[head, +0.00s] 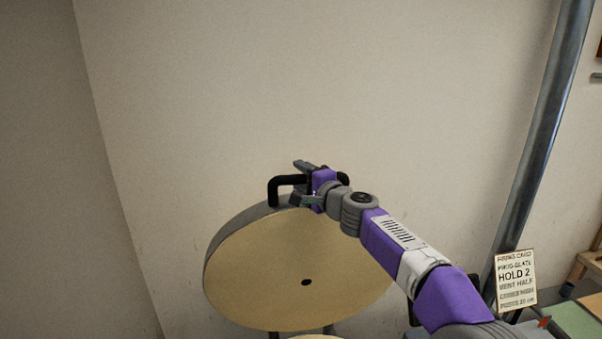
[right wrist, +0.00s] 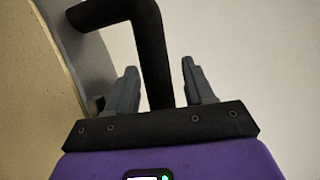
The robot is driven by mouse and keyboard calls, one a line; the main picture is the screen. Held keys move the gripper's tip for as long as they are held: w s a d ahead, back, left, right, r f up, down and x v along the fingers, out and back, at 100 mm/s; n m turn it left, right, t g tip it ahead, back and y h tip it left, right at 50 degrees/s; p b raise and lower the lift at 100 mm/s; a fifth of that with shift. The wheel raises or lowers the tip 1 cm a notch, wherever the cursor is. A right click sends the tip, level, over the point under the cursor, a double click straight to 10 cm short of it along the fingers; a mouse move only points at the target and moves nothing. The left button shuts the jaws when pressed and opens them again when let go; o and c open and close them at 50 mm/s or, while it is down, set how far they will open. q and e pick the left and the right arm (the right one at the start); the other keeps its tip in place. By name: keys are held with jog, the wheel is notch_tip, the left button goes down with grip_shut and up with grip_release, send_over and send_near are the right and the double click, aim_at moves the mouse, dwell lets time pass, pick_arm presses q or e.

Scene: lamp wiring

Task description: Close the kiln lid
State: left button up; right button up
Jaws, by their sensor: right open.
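The kiln lid (head: 270,275), a thick round disc with a pale yellow inner face and a grey rim, stands raised and tilted in the head view. Its black bar handle (head: 274,189) sits at the top edge. My right gripper (head: 306,183) is at the handle. In the right wrist view the open fingers (right wrist: 160,72) stand on either side of the handle's bar (right wrist: 149,45), with a gap visible at least on the right. A sliver of the kiln (head: 315,337) shows below the lid; the rest is out of frame. My left gripper is not in view.
A grey metal pipe (head: 548,115) rises at the right. A firing card (head: 515,283) stands near its foot, beside a green surface (head: 575,320) at the lower right. A bare wall (head: 300,80) is behind the lid. Space above the lid is clear.

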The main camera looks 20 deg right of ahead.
jog(key=shift+w, duration=0.4)
jog(key=shift+s, duration=0.1)
grip_shut()
jog(key=shift+f, duration=0.1)
